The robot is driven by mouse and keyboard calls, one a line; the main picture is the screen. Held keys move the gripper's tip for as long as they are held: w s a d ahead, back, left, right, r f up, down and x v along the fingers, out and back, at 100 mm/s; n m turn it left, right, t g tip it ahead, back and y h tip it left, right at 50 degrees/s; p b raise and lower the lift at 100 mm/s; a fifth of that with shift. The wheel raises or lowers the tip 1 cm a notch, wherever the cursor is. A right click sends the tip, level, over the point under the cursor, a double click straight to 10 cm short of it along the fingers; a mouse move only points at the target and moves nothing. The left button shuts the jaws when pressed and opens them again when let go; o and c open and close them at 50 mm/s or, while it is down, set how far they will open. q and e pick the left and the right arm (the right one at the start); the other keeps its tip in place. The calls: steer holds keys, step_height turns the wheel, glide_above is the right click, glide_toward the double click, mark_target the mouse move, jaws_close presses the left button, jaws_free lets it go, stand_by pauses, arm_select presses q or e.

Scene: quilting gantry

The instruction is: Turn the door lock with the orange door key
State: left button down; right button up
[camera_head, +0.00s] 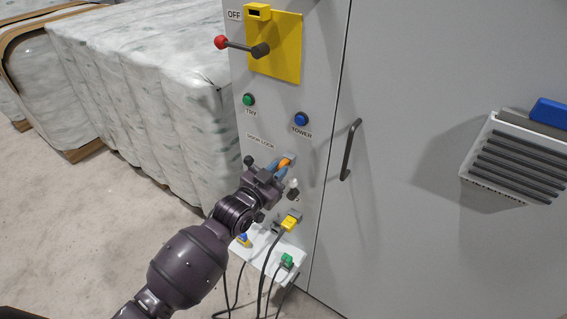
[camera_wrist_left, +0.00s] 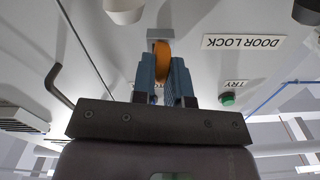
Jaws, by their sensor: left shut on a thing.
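The orange door key (camera_head: 285,162) is at the door lock on the grey cabinet panel, just under the "DOOR LOCK" label (camera_head: 260,142). My left gripper (camera_head: 279,167) has its blue fingers shut on the key. In the left wrist view the orange key (camera_wrist_left: 161,62) sits between the two blue fingers (camera_wrist_left: 163,80). Its far end meets the grey door lock (camera_wrist_left: 155,36) on the panel; how deep it sits is hidden by the fingers. The label also shows upside down in the left wrist view (camera_wrist_left: 243,42). My right gripper is not in view.
A yellow switch plate with a red-knobbed lever (camera_head: 221,42) is above. Green (camera_head: 249,99) and blue (camera_head: 301,119) buttons sit over the lock. A yellow plug (camera_head: 290,224) with cables is below. A dark door handle (camera_head: 350,150) is to the right. Wrapped bales (camera_head: 150,80) stand left.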

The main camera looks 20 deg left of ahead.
arm_select(q)
steer(key=shift+m, duration=0.7)
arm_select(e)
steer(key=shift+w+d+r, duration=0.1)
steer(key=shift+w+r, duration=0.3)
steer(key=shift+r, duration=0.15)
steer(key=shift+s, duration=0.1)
